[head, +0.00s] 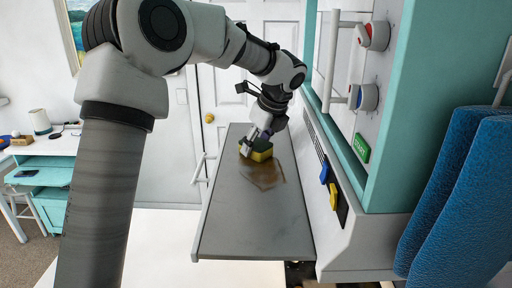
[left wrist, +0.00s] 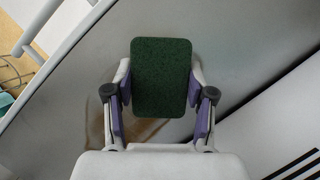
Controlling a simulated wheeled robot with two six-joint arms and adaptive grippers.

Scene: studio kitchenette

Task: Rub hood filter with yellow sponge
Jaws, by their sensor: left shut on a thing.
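The yellow sponge (head: 263,152) has a dark green scouring side, which faces the camera in the left wrist view (left wrist: 161,78). My left gripper (head: 256,143) is shut on the sponge, with one purple-padded finger on each side of it. The hood filter (head: 250,228) is a long flat grey panel, also behind the gripper in the left wrist view (left wrist: 65,110). A brown stain (head: 263,174) lies on the panel, and the sponge is at its far end. I cannot tell whether the sponge presses on the panel. My right gripper is not in view.
A white handle (head: 199,168) sticks out at the panel's left edge. A white front with blue (head: 324,172) and yellow (head: 333,194) switches runs along its right. Red (head: 376,36) and blue (head: 366,98) knobs are above. Blue cloth (head: 465,190) hangs at far right.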

